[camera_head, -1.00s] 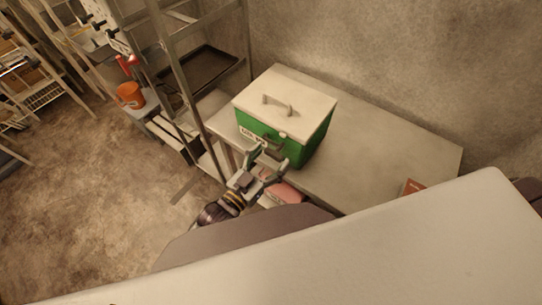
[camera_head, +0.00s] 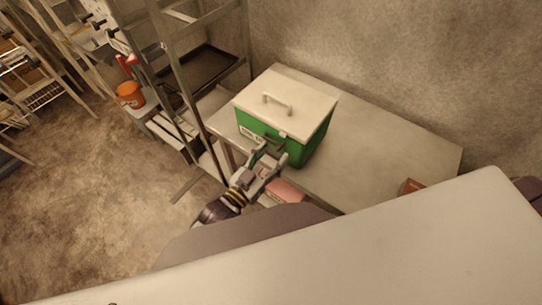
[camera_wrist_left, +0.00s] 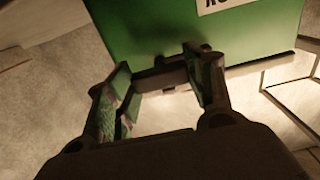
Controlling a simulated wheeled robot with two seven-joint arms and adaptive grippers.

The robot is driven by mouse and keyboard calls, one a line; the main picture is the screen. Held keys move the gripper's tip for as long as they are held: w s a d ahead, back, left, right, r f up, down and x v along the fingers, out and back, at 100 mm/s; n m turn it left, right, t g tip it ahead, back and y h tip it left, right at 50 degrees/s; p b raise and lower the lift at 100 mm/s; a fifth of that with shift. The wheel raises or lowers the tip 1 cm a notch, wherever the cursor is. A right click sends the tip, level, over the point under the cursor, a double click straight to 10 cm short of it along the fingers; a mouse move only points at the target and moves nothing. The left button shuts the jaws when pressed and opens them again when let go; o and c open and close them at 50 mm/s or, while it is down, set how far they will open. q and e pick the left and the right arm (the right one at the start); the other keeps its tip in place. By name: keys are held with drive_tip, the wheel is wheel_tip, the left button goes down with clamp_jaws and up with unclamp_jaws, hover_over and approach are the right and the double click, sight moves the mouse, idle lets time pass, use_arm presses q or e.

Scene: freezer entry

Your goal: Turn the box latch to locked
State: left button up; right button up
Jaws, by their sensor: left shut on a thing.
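The green box (camera_head: 312,147) with a pale lid (camera_head: 290,92) and a lid handle (camera_head: 277,101) stands upright on a pale table. Its front carries a white label, partly covered in the head view and cropped in the wrist view (camera_wrist_left: 214,5). My left gripper (camera_head: 270,159) is at the box's front. Its two fingers (camera_wrist_left: 160,85) are shut on the dark latch bar (camera_wrist_left: 165,77), which spans between them below the label. The fingers partly hide the latch, and its exact angle is hard to tell. My right gripper is not in view.
The table (camera_head: 385,165) is clear to the right of the box, except for a small red-brown box (camera_head: 412,186). A pink item (camera_head: 287,191) lies near my left gripper. A metal rack with a dark tray (camera_head: 203,66) and an orange bucket (camera_head: 130,95) stand at left.

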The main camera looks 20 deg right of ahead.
use_arm(q)
drive_tip(key=shift+m+p, duration=0.5)
drive_tip(key=shift+m, duration=0.4)
drive_tip(key=shift+m+p, duration=0.6)
drive_tip(key=shift+m, duration=0.5)
drive_tip(key=m+p, duration=0.1)
drive_tip(key=m, duration=0.1)
drive_tip(key=shift+m, duration=0.3)
drive_tip(key=m, duration=0.2)
drive_tip(key=shift+m, duration=0.4)
drive_tip(key=m, duration=0.4)
drive_tip(key=shift+m+p, duration=0.3)
drive_tip(key=shift+p, duration=0.05)
drive_tip(key=m, duration=0.3)
drive_tip(key=shift+m, duration=0.5)
